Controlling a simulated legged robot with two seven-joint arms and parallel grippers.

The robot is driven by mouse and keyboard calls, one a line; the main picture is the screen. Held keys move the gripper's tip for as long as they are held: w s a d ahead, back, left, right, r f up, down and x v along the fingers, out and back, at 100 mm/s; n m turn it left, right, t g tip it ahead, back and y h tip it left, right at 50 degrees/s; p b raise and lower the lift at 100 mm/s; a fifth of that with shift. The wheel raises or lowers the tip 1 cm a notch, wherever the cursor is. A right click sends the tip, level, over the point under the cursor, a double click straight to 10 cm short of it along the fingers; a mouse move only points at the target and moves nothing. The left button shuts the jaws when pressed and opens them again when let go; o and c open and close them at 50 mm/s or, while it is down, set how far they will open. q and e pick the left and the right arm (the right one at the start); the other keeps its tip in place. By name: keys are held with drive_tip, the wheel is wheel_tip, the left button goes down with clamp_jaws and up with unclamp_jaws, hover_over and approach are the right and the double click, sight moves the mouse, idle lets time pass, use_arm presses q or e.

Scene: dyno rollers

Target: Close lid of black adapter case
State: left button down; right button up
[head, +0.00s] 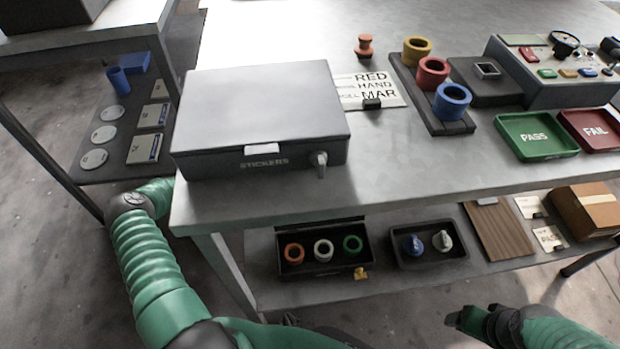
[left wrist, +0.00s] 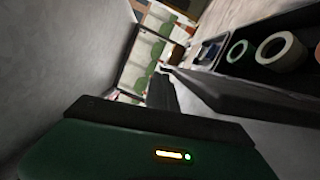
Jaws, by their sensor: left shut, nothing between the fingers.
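The black adapter case (head: 322,267) stands on the lower shelf under the table in the head view. It is open, with an orange, a white and a green ring inside and a yellow latch (head: 360,273) at its front. Its rings also show at the upper right of the left wrist view, where a dark panel that looks like its raised lid (left wrist: 245,98) lies on the near side. My left gripper (left wrist: 162,92) is shut and empty close to that panel's left end; touching or apart, I cannot tell. The table hides it in the head view. My right gripper (head: 472,318) is at the lower right, away from the case.
The tabletop (head: 400,165) overhangs the shelf (head: 300,290). A black tray (head: 428,262) with a blue and a grey part sits right of the case. A brown board (head: 497,232) and a cardboard box (head: 590,208) lie farther right. A stickers case (head: 262,110) stands on the table.

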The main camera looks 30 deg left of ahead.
use_arm(q)
drive_tip(key=s+d+m+y+p, duration=0.2)
drive_tip(key=s+d+m+p, duration=0.55)
drive_tip(key=s+p, duration=0.2)
drive_tip(key=s+d+f+m, duration=0.1)
drive_tip(key=s+f+m, duration=0.1)
drive_tip(key=s+d+f+m+y+b, duration=0.1)
drive_tip(key=f+m, duration=0.1)
drive_tip(key=m, duration=0.1)
drive_tip(key=s+d+f+m+t+y, duration=0.1)
drive_tip(key=s+d+f+m, duration=0.1)
drive_tip(key=f, duration=0.1)
drive_tip(key=shift+s+f+m+b, duration=0.1)
drive_tip(key=shift+s+m+b, duration=0.15)
drive_tip(key=shift+s+b, duration=0.05)
drive_tip(key=shift+s+d+f+y+b, duration=0.15)
drive_tip(key=shift+s+f+b, duration=0.05)
drive_tip(key=shift+f+b, duration=0.25)
drive_tip(key=shift+s+d+f+y+b, duration=0.1)
drive_tip(key=shift+s+f+y+b, duration=0.15)
drive_tip(key=shift+f, duration=0.3)
